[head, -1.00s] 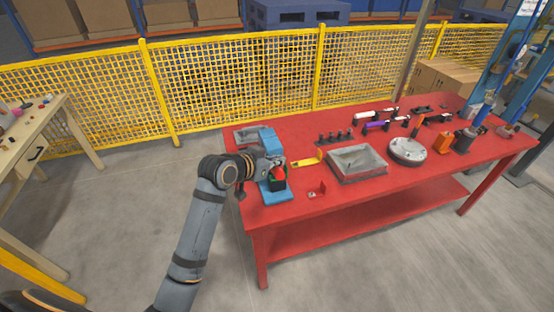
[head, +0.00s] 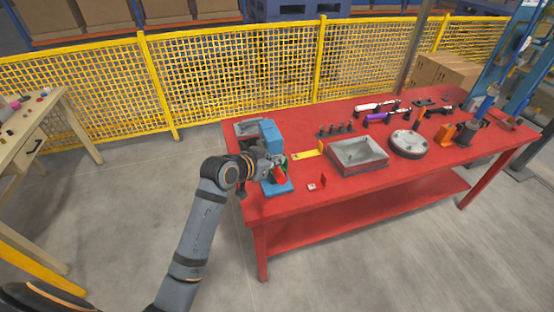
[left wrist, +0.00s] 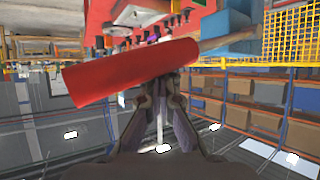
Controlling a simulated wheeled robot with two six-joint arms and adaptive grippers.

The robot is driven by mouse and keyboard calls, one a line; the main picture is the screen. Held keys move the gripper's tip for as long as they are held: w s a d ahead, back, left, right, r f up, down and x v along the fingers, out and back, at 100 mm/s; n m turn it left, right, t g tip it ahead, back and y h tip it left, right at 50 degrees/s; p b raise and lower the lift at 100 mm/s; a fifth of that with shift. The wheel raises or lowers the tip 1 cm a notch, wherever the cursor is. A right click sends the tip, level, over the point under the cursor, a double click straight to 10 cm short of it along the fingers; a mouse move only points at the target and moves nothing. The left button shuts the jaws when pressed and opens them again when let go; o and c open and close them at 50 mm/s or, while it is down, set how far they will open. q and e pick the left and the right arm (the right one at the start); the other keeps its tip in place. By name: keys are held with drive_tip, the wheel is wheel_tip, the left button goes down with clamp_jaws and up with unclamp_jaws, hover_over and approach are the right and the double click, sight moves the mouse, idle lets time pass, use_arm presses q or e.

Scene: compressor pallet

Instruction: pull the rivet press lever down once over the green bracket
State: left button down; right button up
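The blue rivet press (head: 270,134) stands at the left end of the red bench, with its flat base (head: 277,189) towards the front. Its red lever handle (head: 279,174) shows beside my left gripper (head: 272,169), in front of the press. In the left wrist view the thick red handle (left wrist: 130,72) runs across my left fingers (left wrist: 165,92) and hides their tips. I cannot tell whether the fingers touch or hold it. A small patch of green, likely the green bracket (head: 285,160), shows behind the gripper; most of it is hidden. My right gripper is not in view.
The red bench (head: 350,193) also holds a yellow piece (head: 308,152), a grey tray (head: 357,170), a round grey flange (head: 408,144) and several tools behind. A small red and white item (head: 312,187) lies right of the press. A yellow mesh fence (head: 240,90) runs behind.

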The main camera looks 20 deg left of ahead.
use_arm(q)
drive_tip(key=shift+f+b, duration=0.65)
drive_tip(key=shift+f, duration=1.05)
drive_tip(key=r+p, duration=0.1)
drive_tip(key=p, duration=0.2)
drive_tip(key=shift+r, duration=0.15)
wheel_tip(320, 180, up, 11)
drive_tip(key=p, duration=1.1)
drive_tip(key=shift+f, duration=0.25)
